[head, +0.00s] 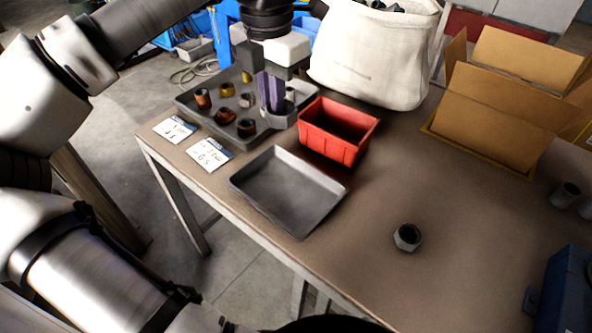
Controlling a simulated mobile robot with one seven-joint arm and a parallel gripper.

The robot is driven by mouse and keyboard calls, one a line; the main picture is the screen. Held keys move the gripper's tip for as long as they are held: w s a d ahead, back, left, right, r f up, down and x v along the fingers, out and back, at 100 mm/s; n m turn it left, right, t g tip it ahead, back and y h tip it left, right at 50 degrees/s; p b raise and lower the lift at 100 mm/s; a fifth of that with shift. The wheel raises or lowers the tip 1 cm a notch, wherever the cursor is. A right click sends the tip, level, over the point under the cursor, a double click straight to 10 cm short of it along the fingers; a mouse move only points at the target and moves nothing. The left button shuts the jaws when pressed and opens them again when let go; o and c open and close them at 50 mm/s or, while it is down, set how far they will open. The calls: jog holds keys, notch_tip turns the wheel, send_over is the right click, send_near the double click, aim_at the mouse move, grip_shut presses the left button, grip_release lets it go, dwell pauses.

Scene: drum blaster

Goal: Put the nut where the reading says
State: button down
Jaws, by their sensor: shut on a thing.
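A grey hex nut (407,237) with a dark hole lies on the bare right part of the table, well apart from my gripper. My gripper (271,108) points down over the compartmented grey tray (187,101) at the back left. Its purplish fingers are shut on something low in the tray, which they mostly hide. Several rusty, brass-coloured and dark nut-like pieces (246,127) stand in this tray. Two white cards, one left (174,129) and one right (208,154), lie in front of it. Their print is too small to read surely.
An empty shallow grey tray (310,214) lies near the front edge. A red bin (341,151) stands behind it. A white sack (372,75) and an open cardboard box (497,122) stand at the back. A blue case (568,290) and grey cylinders (565,195) are at right.

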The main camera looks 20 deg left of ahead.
jog(key=shift+w, duration=0.35)
jog(key=shift+w+f, duration=0.1)
jog(key=shift+f, duration=0.1)
jog(key=b, duration=1.4)
send_near(280, 189)
notch_tip(280, 189, down, 5)
jog(key=shift+f, duration=0.1)
jog(key=shift+f+b, duration=0.35)
jog(key=shift+b, duration=0.15)
jog(key=c, duration=2)
grip_release()
jog(key=o, duration=0.5)
jog(key=shift+c, duration=0.2)
notch_tip(280, 189, up, 13)
jog(key=p, duration=0.2)
